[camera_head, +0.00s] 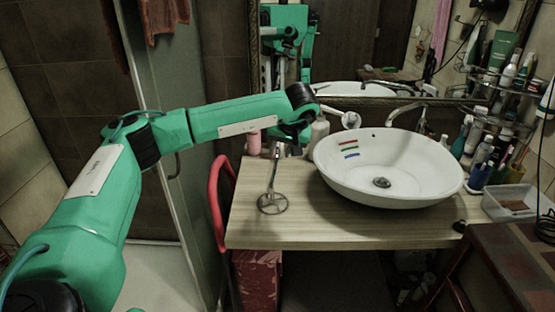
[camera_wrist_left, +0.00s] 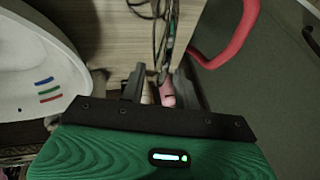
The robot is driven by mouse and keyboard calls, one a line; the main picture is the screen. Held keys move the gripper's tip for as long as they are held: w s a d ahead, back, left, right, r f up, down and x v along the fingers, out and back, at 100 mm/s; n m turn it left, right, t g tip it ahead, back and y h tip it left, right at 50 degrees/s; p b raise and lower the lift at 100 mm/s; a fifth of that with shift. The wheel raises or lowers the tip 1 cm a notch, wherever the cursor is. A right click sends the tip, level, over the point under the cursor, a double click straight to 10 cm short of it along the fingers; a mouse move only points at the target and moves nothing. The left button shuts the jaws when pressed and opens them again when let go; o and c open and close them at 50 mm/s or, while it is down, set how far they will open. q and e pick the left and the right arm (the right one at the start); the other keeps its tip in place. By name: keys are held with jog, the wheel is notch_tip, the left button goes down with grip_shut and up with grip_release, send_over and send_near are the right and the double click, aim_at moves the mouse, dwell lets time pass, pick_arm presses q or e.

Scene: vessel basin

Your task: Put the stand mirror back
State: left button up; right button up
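I take the thin metal stand with a ring-shaped base (camera_head: 272,204) to be the stand mirror. It stands near the front left of the wooden counter (camera_head: 310,232), left of the basin, and its stem rises to my left gripper (camera_head: 283,148). Its upper part is hidden by the gripper. In the left wrist view my left gripper (camera_wrist_left: 159,87) has its two dark fingers apart. The dark wire stem (camera_wrist_left: 161,45) runs up the picture from between the fingertips; I cannot tell whether they touch it. My right gripper is not in view.
A white basin (camera_head: 335,172) fills the middle of the counter. A pink cup (camera_head: 253,143) stands at its back left, a white bottle (camera_head: 320,130) behind the gripper. A red chair (camera_head: 214,200) is at the left edge. Bottles and a clear tray (camera_head: 490,207) crowd the right.

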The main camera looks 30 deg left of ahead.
pick_arm(q)
jog(key=v, duration=0.6)
jog(key=shift+r+b, duration=0.2)
jog(key=shift+b, duration=0.2)
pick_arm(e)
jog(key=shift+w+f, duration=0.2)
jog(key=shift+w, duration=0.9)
pick_arm(q)
jog(key=shift+d, duration=0.1)
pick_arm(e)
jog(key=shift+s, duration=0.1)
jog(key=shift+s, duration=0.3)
